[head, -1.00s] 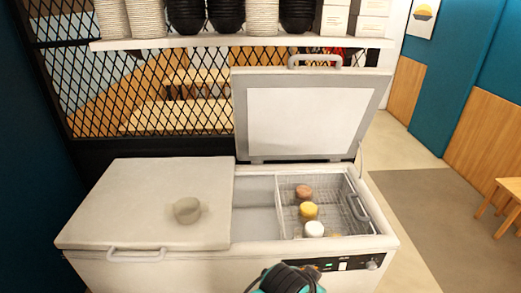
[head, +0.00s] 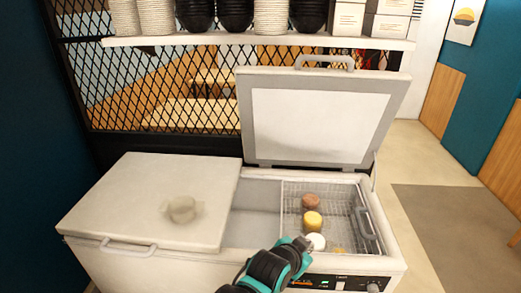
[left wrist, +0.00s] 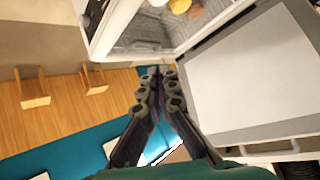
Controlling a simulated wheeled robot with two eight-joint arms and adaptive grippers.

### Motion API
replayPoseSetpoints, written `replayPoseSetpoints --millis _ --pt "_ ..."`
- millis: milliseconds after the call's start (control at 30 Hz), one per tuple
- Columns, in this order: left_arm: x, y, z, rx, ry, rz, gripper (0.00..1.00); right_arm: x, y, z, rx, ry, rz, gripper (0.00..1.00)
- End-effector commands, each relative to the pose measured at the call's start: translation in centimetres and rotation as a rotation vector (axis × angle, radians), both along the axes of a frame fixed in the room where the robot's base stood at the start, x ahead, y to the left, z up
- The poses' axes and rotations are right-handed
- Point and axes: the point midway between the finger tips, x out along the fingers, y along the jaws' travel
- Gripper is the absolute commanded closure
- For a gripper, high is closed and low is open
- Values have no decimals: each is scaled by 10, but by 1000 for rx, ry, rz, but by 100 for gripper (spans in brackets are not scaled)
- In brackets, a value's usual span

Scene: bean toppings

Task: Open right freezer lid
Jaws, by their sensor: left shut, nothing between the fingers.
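The right freezer lid (head: 391,120) stands raised and tilted back, with its handle (head: 324,62) at the top edge. It also shows in the left wrist view (left wrist: 240,85). The chest freezer (head: 205,262) is open on the right side, under this lid. My left gripper (head: 306,243) reaches in from the bottom over the front rim, near the basket, apart from the lid. In the left wrist view its fingers (left wrist: 158,76) are together and empty. My right gripper is not in view.
A wire basket (head: 350,205) inside holds brown, yellow and white tubs (head: 313,221). A shelf (head: 250,42) with stacked bowls and boxes is behind. Floor at right is clear.

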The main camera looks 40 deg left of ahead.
Motion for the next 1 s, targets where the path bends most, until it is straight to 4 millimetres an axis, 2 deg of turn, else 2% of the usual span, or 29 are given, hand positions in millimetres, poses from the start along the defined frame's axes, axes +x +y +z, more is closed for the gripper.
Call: replayPoseSetpoints --millis 267,400,500,600,733,900,1000 --pt "72 39 20 260 -262 -57 100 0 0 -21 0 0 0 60" --pt "111 78 35 525 -454 -48 100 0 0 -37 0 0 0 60" --pt "127 112 46 769 -587 0 100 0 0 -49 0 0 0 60" --pt "127 144 52 1025 -685 84 100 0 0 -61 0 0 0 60" --pt "109 178 53 1333 -750 228 100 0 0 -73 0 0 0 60" --pt "79 201 48 1598 -757 391 100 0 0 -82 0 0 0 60" --pt "69 206 47 1669 -751 442 100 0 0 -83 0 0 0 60"
